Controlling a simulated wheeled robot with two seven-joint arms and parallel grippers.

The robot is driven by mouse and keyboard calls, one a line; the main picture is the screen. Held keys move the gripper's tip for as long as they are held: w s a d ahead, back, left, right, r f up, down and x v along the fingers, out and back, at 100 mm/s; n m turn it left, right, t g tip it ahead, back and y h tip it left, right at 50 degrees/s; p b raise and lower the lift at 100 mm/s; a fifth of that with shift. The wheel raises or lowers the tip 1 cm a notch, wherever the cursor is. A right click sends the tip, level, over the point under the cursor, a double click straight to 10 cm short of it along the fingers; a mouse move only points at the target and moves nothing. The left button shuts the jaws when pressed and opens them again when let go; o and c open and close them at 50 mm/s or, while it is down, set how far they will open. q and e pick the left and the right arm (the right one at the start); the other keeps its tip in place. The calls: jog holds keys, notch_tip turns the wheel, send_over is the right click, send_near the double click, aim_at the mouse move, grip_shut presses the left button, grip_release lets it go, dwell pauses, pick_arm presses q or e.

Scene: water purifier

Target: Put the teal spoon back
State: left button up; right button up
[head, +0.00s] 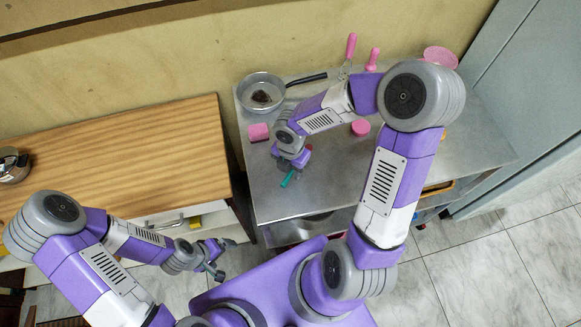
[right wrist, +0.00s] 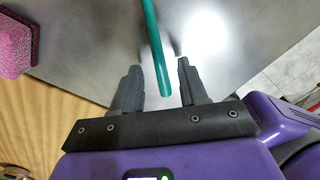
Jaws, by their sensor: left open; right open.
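The teal spoon (head: 288,179) shows as a short teal stick at my right gripper, over the metal table (head: 335,190). In the right wrist view its teal handle (right wrist: 156,50) runs from the top edge down between the two fingers, and the rest of it is out of frame. My right gripper (right wrist: 155,82) is open, with a gap on each side of the handle. I cannot tell whether the handle rests on the table. My left gripper (head: 215,262) is open and empty, low in front of the wooden cabinet.
A pan (head: 262,92) with a dark item stands at the table's back left. A pink block (head: 258,132) lies left of my right gripper; a round pink item (head: 360,127) lies to the right. Pink-handled tools (head: 350,48) and a pink basket (head: 440,57) are at the back.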

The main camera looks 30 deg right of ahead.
aim_at(291, 172)
notch_tip(291, 172, up, 12)
jog(key=p, duration=0.4)
jog(key=shift+f, duration=0.25)
jog(key=shift+f, duration=0.1)
